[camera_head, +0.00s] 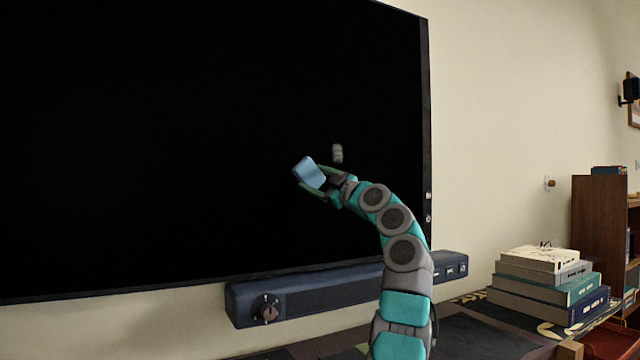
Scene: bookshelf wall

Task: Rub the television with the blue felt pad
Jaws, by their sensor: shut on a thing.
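The television (180,130) is a large black screen on the wall, filling the left and middle of the head view. My gripper (314,184) is in front of the screen's right part. It is shut on the blue felt pad (309,172), a small light blue block held tilted between the fingers. I cannot tell whether the pad touches the screen. A small pale grey spot (337,154) shows on the dark screen just above my gripper; I cannot tell what it is.
A dark blue soundbar (330,294) with a round knob is below the television. A stack of books (550,285) lies on the surface at the right. A brown bookshelf (598,215) stands at the far right. The wall (490,130) right of the screen is mostly bare.

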